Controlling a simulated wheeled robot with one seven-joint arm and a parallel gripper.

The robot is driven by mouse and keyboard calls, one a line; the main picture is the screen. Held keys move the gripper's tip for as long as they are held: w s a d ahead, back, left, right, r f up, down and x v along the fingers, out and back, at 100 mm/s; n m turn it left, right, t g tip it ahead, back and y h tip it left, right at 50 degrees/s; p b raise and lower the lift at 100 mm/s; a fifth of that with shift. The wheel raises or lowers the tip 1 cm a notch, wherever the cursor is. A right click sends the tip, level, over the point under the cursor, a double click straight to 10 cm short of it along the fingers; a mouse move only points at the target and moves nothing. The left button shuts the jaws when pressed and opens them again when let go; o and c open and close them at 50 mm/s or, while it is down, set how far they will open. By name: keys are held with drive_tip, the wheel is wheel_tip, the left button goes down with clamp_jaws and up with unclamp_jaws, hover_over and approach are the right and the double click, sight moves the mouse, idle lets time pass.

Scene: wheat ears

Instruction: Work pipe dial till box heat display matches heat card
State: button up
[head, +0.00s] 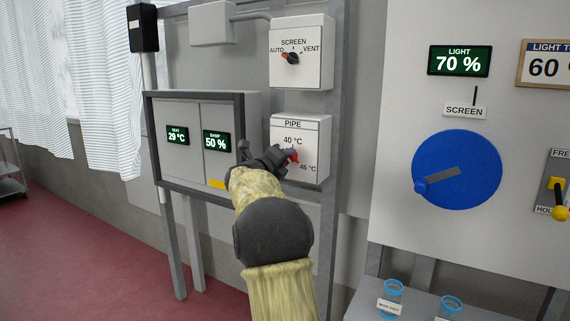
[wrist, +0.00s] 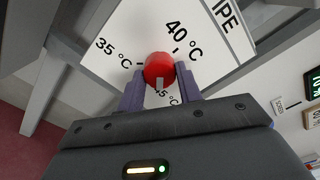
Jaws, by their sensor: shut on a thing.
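The pipe dial is a red knob (wrist: 160,68) on a white panel marked PIPE (head: 300,124), with labels 35 °C, 40 °C and 45 °C. My gripper (head: 283,158) is shut on the knob, with a finger on each side of it in the wrist view (wrist: 160,80). A pale mark on the knob faces roughly toward the 45 °C label; its exact setting is hard to tell. The box heat display (head: 178,135) is a small dark screen reading 29 °C. No heat card shows in either view.
A damp display (head: 216,141) reads 50 %. A screen switch (head: 292,57) is above the pipe panel. A light display (head: 459,61) reads 70 %, beside a partly cut-off light card (head: 543,65). A blue wheel (head: 456,190) and blue-rimmed jars (head: 393,288) are at right.

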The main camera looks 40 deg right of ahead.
drive_tip(key=shift+f, duration=0.35)
drive_tip(key=o, duration=1)
drive_tip(key=shift+r, duration=0.2)
drive_tip(key=shift+a, duration=0.1)
drive_tip(key=v, duration=1.7)
drive_tip(key=shift+s+a, duration=0.1)
drive_tip(key=shift+s, duration=0.05)
